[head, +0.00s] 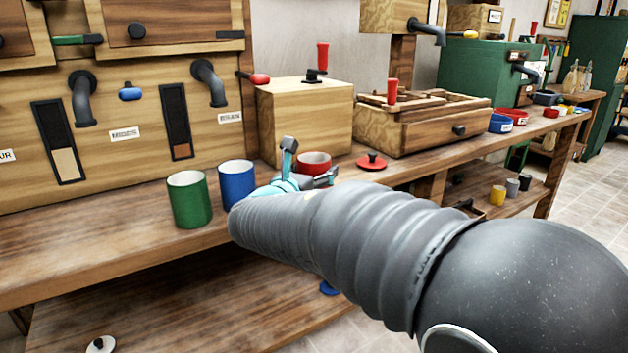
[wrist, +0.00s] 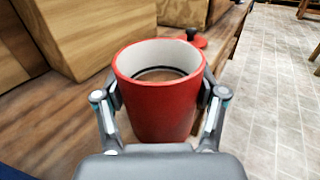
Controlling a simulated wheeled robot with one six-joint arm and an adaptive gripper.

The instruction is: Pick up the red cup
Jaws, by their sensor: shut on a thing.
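The red cup (wrist: 160,108) has a white inside and stands upright between the fingers of my gripper (wrist: 161,100) in the wrist view. The fingers press on its two sides, so my gripper is shut on it. In the head view, the red cup (head: 314,162) shows mostly as a rim behind my gripper (head: 308,171), and my arm hides its lower part. I cannot tell whether its base touches the bench.
A blue cup (head: 237,186) and a green cup (head: 189,199) stand to the left on the wooden bench (head: 110,255). A wooden box (head: 303,120) is behind the red cup. A red lid (head: 372,161) lies to its right. Bench space is clear at the far left.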

